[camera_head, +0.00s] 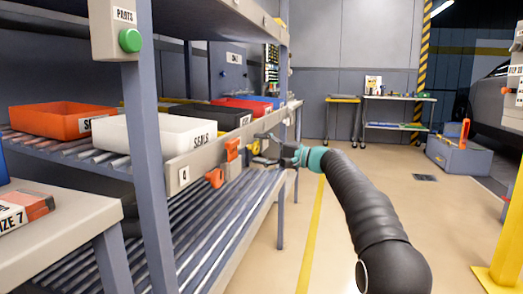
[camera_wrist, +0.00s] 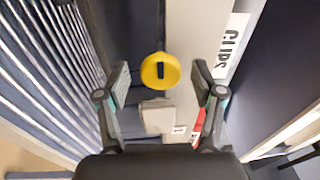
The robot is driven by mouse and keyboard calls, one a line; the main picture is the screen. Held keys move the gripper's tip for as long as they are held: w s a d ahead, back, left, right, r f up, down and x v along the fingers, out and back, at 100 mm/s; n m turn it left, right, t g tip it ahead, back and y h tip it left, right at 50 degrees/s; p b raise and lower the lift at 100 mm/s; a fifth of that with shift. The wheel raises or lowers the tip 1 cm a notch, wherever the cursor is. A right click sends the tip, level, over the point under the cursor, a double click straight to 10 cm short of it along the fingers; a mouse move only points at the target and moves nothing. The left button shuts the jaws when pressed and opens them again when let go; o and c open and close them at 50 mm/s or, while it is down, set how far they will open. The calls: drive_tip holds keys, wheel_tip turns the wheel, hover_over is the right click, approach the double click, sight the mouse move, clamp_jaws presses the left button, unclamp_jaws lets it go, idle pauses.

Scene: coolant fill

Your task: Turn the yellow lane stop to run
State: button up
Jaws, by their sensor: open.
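The yellow lane stop (camera_wrist: 148,72) shows in the wrist view as a round yellow part with a short dark slot at its middle. It sits by a beige rail, between and a little beyond my fingertips. My gripper (camera_wrist: 162,84) is open, with one finger on each side and visible gaps to the yellow part. In the head view my gripper (camera_head: 266,149) is at the front rail of the rack, and a small yellow patch shows there, mostly hidden by the fingers. Which setting the stop is at, I cannot tell.
Two orange stops (camera_head: 232,150) stand on the rail (camera_head: 184,173), left of my gripper. White, orange, black and red bins sit on the rack's upper rollers. In the wrist view, a beige block (camera_wrist: 157,116) is just below the yellow part.

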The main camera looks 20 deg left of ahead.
drive_tip(key=d+f, duration=0.1)
drive_tip(key=d, duration=1)
drive_tip(key=shift+s+d, duration=0.4)
